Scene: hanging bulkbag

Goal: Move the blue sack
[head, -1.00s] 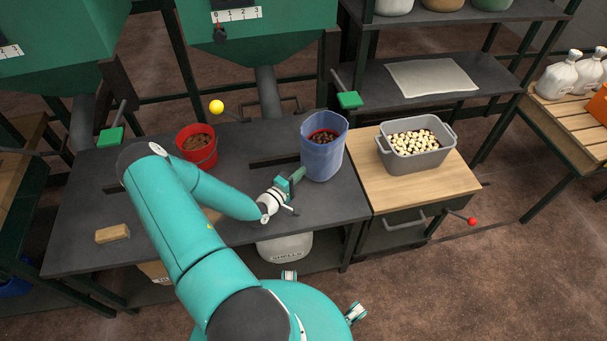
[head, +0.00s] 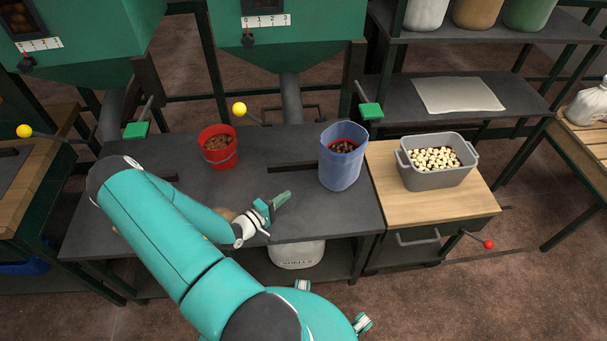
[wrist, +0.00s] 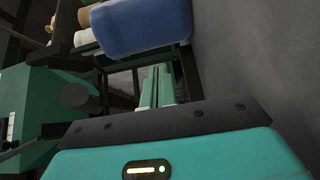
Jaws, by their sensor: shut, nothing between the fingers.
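The blue sack (head: 341,163) stands upright and open-topped at the right end of the dark bench, with brown contents and a red edge showing inside its mouth. It also shows in the wrist view (wrist: 143,24), at the top. My gripper (head: 284,198) is left of the sack and nearer the bench's front edge, apart from it. Its fingers (wrist: 157,88) are shut together and empty in the wrist view. The lower far side of the sack is hidden.
A red bucket (head: 218,148) with brown contents stands left on the bench. A grey tub (head: 437,177) of pale pieces sits on the wooden top (head: 432,213) to the right. Bare bench (head: 265,150) lies between bucket and sack.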

